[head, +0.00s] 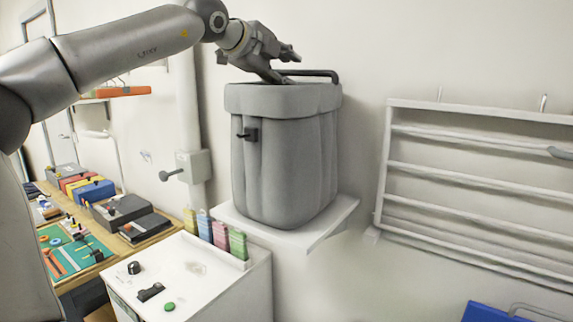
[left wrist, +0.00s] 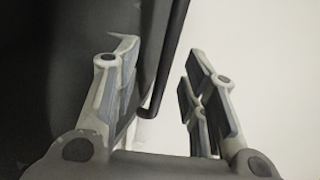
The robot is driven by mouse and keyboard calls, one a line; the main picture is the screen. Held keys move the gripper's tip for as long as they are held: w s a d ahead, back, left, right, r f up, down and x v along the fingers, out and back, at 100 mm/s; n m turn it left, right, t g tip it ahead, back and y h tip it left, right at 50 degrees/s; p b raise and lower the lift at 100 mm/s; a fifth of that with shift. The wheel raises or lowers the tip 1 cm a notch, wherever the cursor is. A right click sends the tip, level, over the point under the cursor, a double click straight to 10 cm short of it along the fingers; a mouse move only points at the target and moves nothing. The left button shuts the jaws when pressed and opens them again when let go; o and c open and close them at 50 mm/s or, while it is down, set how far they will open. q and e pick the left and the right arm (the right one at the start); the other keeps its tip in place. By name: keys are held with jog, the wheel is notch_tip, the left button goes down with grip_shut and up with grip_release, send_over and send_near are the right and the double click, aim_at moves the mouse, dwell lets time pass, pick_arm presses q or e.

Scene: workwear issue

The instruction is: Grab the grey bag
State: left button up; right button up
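The grey bag (head: 285,160) stands upright on a small white wall shelf (head: 318,228) in the head view. A dark handle (head: 312,73) stands up above its rim. My left gripper (head: 285,66) is at the top of the bag, near the left end of the handle. In the left wrist view its two fingers (left wrist: 160,95) are apart, and the dark handle bar (left wrist: 165,70) shows between them, closer to the left finger. The bag's dark side (left wrist: 60,80) fills the left of that view. My right gripper is not in view.
A white rack (head: 480,180) is on the wall to the right. A white cabinet (head: 195,285) with coloured blocks (head: 220,234) stands below left. A workbench (head: 125,238) with boxes is farther left. A blue object (head: 490,312) is at the lower right.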

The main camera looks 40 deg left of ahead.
aim_at(296, 71)
pick_arm(q)
jog(key=shift+r+p+x, duration=0.25)
jog(key=shift+p+x, duration=0.7)
jog(key=shift+x, duration=0.2)
jog(key=shift+r+p+x, duration=0.2)
jog(key=shift+p+x, duration=0.75)
jog(key=shift+x, duration=0.15)
jog(key=shift+w+f, duration=0.3)
jog(key=shift+w, duration=0.4)
jog(key=shift+s, duration=0.1)
grip_shut()
jog(key=shift+r, duration=0.1)
